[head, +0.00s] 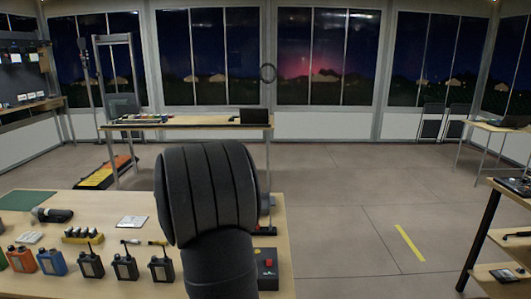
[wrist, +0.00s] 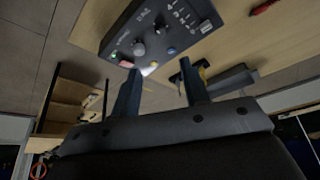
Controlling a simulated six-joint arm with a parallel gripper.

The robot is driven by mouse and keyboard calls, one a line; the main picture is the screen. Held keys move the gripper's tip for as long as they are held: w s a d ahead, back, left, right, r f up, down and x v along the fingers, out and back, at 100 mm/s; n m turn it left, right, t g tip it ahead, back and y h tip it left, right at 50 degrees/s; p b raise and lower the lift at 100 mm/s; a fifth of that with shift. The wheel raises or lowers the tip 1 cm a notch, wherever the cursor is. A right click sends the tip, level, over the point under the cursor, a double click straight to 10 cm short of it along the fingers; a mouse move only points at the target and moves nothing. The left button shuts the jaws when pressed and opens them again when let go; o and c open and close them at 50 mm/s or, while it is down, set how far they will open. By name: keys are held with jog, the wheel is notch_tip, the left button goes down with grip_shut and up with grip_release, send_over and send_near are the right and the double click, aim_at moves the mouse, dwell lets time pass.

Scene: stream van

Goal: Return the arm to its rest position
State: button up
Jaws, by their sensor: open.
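My gripper (wrist: 160,70) shows in the wrist view with its two dark fingers apart. Nothing is held between them. A dark control box (wrist: 175,22) with knobs and coloured buttons lies beyond the fingertips, on a wooden top. The fingers look apart from it, though the distance is hard to judge. In the head view my dark, ribbed arm (head: 210,195) rises in the middle, above the right part of the near table. My gripper is hidden in that view.
The near table (head: 70,203) bears several radios, such as a black one (head: 162,267), and a dark box with a red button (head: 267,262) beside my arm. Another table (head: 180,122) stands further back. Shelves (head: 508,243) stand at right. Open floor (head: 350,220) lies between.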

jog(key=x, duration=1.4)
jog(key=shift+w+d+f, duration=0.1)
jog(key=shift+f, duration=0.2)
jog(key=shift+d+n+t+y, duration=0.15)
jog(key=shift+n+y, duration=0.4)
jog(key=shift+n, duration=0.95)
jog(key=shift+d+n+t+y, duration=0.15)
jog(key=shift+n+y, duration=0.4)
jog(key=shift+n, duration=0.95)
jog(key=shift+d+n+y, duration=0.1)
jog(key=shift+n+y, duration=0.45)
jog(key=shift+n, duration=0.9)
jog(key=shift+d+n+y, duration=0.1)
jog(key=shift+n+y, duration=0.45)
jog(key=shift+n, duration=0.9)
jog(key=shift+d+r, duration=0.1)
jog(key=shift+r, duration=0.55)
